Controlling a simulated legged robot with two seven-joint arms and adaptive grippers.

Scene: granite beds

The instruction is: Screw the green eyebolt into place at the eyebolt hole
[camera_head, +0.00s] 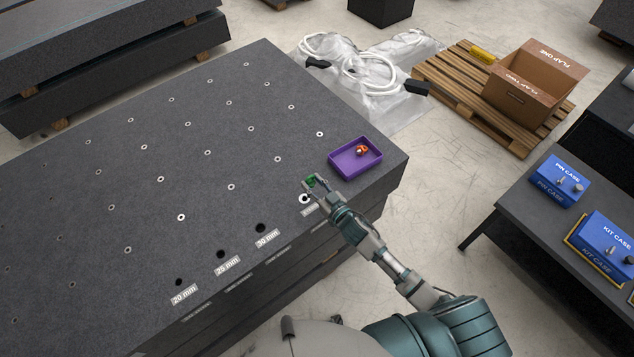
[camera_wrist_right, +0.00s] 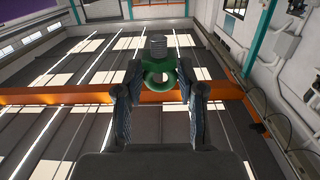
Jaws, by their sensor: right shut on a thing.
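The green eyebolt (camera_wrist_right: 160,72) is between the fingers of my right gripper (camera_wrist_right: 158,105) in the right wrist view. Its green ring is in the grip and its grey threaded shank (camera_wrist_right: 158,45) points away from the gripper. In the head view my right gripper (camera_head: 313,186) is over the near right part of the granite bed (camera_head: 230,130), with a bit of the green eyebolt (camera_head: 311,181) showing at the fingertips. A white-ringed hole (camera_head: 305,199) lies just beside the fingers, its label partly covered by them. My left gripper is not in view.
A purple tray (camera_head: 343,171) with an orange item (camera_head: 362,150) stands on the bed beyond my right gripper. Holes labelled 20 mm (camera_head: 179,282), 25 mm (camera_head: 221,254) and 30 mm (camera_head: 260,228) line the near edge. Blue cases (camera_head: 553,187) stand on a dark table at right.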

